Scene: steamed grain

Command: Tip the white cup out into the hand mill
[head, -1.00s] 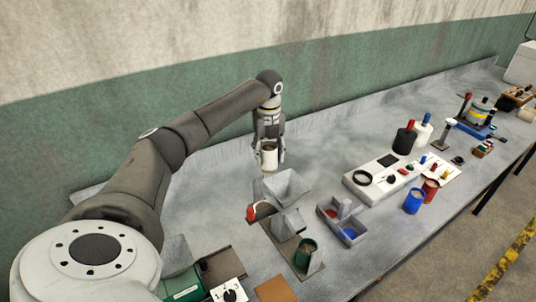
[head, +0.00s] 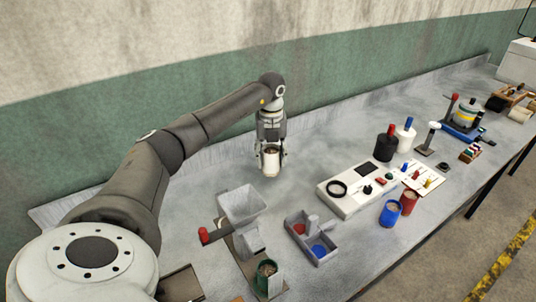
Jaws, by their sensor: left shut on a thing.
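My left gripper (head: 271,150) is shut on the white cup (head: 270,164) and holds it upright above the table. Brown contents show inside the cup's top. The grey hand mill (head: 242,208) stands below and to the left of the cup in the picture, with an open, funnel-like hopper. Its crank has a red knob (head: 203,235) on the left side. A dark green cup (head: 266,269) with brown contents stands at the mill's front. The held cup is apart from the hopper. My right gripper is out of view.
A grey divided tray (head: 312,240) with red and blue patches lies right of the mill. The wall runs behind the table.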

